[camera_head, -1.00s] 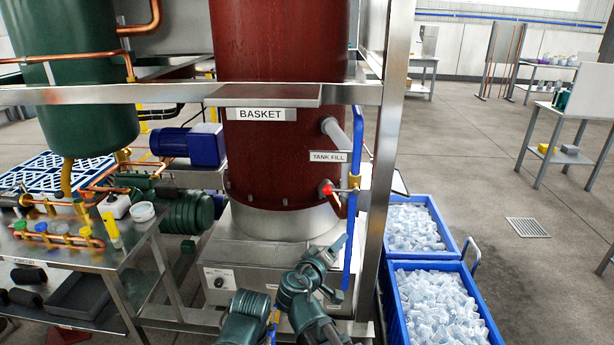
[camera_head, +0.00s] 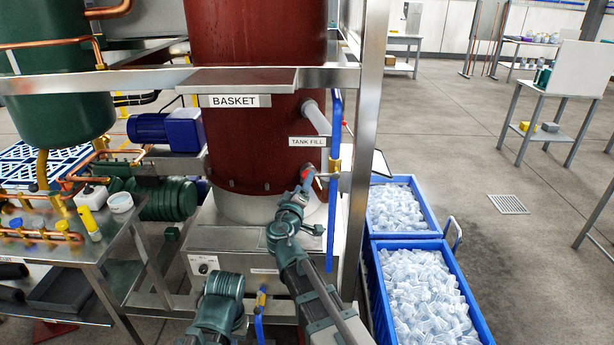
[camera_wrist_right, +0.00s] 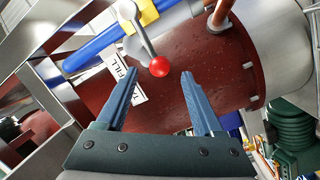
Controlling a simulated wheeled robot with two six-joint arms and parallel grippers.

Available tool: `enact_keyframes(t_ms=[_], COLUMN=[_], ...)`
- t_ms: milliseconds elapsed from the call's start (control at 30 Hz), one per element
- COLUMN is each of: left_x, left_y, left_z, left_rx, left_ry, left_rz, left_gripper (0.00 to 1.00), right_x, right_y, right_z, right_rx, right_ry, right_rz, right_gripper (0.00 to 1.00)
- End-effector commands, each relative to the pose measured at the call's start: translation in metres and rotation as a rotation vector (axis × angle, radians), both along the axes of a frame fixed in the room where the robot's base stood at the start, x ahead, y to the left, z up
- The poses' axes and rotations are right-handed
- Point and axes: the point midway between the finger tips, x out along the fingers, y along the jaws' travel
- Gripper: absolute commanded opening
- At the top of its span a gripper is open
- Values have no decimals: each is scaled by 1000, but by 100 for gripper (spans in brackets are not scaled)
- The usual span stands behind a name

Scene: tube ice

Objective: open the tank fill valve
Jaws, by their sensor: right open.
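The tank fill valve has a lever with a red ball knob (camera_head: 306,174) and a yellow body on the blue pipe (camera_head: 333,215), just below the TANK FILL label (camera_head: 307,141) on the dark red tank (camera_head: 255,150). In the right wrist view the red knob (camera_wrist_right: 159,66) sits at the end of its grey lever (camera_wrist_right: 140,35). My right gripper (camera_head: 302,186) is at the knob in the head view. The right wrist view shows its jaws (camera_wrist_right: 158,74) open and empty, the knob just beyond and between the fingertips. My left gripper is not in view.
A steel frame post (camera_head: 362,130) stands right of the valve, and a steel crossbar (camera_head: 330,78) runs above. Blue crates of ice (camera_head: 375,290) stand on the floor at right. A side table (camera_head: 95,265) with small fittings is at left.

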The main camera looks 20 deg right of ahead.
Motion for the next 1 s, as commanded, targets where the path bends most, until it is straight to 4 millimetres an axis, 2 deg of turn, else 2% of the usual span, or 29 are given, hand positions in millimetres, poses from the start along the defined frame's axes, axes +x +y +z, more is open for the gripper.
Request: enact_keyframes(t_ms=[33, 100, 300, 767, 1000], left_x=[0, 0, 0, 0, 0], left_y=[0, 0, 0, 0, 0], left_z=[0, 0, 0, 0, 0], left_rx=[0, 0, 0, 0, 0], left_ry=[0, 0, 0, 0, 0], left_rz=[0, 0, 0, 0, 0], left_gripper=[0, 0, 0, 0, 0], right_x=[12, 22, 42, 47, 47], right_y=[-5, -10, -21, -25, -25], right_z=[0, 0, 0, 0, 0], right_rx=[0, 0, 0, 0, 0], right_ry=[0, 0, 0, 0, 0], right_rz=[-2, -1, 0, 0, 0], right_gripper=[69, 69, 69, 69, 26])
